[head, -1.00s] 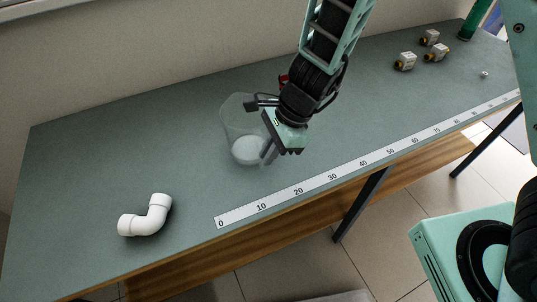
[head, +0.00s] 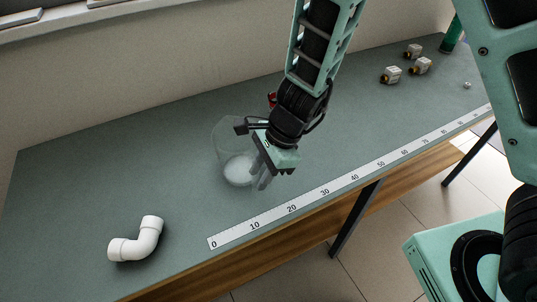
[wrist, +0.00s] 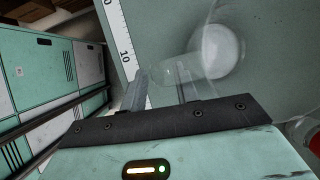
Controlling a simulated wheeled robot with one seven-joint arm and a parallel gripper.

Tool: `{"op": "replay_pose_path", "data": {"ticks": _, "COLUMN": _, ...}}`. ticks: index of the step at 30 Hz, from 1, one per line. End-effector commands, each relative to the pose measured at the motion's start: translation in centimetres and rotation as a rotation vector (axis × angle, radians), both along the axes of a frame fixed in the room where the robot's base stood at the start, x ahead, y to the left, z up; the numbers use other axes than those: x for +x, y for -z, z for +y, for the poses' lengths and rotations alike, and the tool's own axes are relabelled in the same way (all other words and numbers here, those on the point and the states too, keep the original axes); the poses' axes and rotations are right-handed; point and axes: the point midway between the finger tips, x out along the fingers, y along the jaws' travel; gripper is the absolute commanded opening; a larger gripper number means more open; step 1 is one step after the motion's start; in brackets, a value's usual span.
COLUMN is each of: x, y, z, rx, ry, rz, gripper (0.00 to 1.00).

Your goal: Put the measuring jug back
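The measuring jug (head: 228,140) is clear and see-through with a whitish base. It stands upright on the grey-green bench (head: 110,190), left of my gripper (head: 261,177). In the wrist view the jug (wrist: 222,48) is beyond and right of my fingers, with what looks like its clear handle (wrist: 165,70) near the fingertips. My gripper (wrist: 160,82) shows two fingers with a gap between them. The faint outlines make it hard to tell whether the handle lies between the fingers or touches them.
A white pipe elbow (head: 137,240) lies at the bench's front left. A printed ruler strip (head: 325,192) runs along the front edge. A small red thing (head: 272,99) is partly hidden behind my arm.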

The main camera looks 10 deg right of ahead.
Motion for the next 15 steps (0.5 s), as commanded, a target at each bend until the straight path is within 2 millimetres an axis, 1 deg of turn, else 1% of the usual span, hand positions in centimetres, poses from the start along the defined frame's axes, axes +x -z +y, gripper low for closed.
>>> {"op": "replay_pose_path", "data": {"ticks": 9, "x": 0.4, "y": -6.0, "z": -2.5, "rx": 0.003, "ry": 0.003, "rz": -0.006, "gripper": 0.3}}
{"op": "replay_pose_path", "data": {"ticks": 15, "x": 0.6, "y": -9.2, "z": -3.9, "rx": 0.003, "ry": 0.001, "rz": -0.004, "gripper": 0.3}}
